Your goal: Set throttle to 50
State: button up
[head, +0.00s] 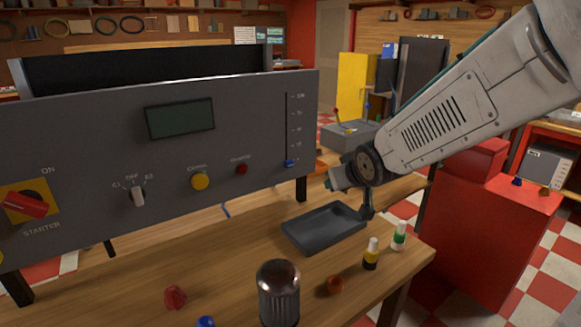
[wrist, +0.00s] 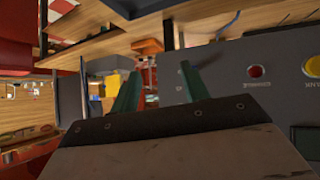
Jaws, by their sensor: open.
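The grey control panel (head: 100,160) carries a vertical throttle scale at its right end. The throttle's blue slider knob (head: 289,163) sits at the bottom of the scale, by the lowest mark. My gripper (head: 331,180) is to the right of the knob and apart from it in the head view, with its fingers hard to make out there. In the wrist view my gripper (wrist: 158,85) shows two green fingers spread open with nothing seen held between them. The knob cannot be made out in the wrist view.
The panel also has a dark display (head: 180,118), a yellow button (head: 200,181), a red button (head: 241,169), a selector knob (head: 138,196) and a red starter switch (head: 26,205). A dark tray (head: 322,230), small bottles (head: 371,253) and a glass-domed jar (head: 279,295) stand on the bench.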

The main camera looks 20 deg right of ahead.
jog(key=w+a+f+n+t+y, duration=0.1)
jog(key=w+f+t+y, duration=0.15)
jog(key=w, duration=0.45)
jog(key=n+t+y, duration=0.2)
jog(key=t+y, duration=0.2)
send_near(291, 164)
jog(key=w, duration=0.1)
jog(key=x, duration=0.8)
jog(key=shift+a, duration=0.2)
